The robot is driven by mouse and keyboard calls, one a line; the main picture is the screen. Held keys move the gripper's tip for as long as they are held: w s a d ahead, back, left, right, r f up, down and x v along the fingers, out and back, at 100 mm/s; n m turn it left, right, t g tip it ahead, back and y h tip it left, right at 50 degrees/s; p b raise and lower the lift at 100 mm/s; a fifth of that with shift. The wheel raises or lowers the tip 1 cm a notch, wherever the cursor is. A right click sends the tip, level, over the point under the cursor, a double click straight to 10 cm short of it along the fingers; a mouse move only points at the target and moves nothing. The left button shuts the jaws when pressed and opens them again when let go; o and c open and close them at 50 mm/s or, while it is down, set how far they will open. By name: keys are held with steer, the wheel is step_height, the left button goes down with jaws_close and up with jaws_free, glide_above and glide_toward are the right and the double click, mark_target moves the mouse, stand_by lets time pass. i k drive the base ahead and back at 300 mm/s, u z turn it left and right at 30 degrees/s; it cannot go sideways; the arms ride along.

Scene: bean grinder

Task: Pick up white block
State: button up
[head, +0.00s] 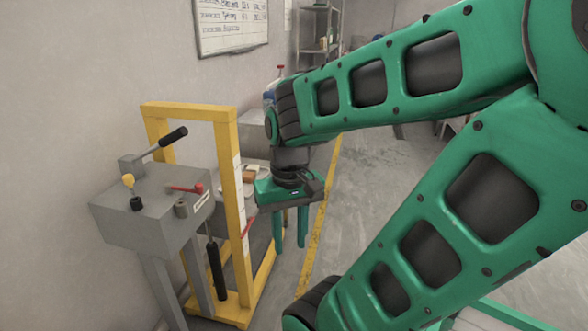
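My gripper (290,247) hangs pointing down near the middle of the head view, just right of the yellow frame. Its two green fingers are apart, with nothing seen between them. I cannot make out a white block for certain. A small orange-brown block (249,176) lies on a pale surface behind the yellow frame, left of the gripper's body. The gripper and the frame's post cover part of that surface.
A grey machine (150,215) with black-handled and red levers stands at left. A yellow frame (229,190) rises beside it, close to my gripper. Further back are a whiteboard (231,22) and a metal shelf (319,30). Open floor lies right of the yellow floor line (318,222).

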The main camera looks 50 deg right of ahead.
mark_target(251, 168)
steer(key=z, duration=1.7)
steer(key=i, duration=2)
steer(key=u, duration=0.6)
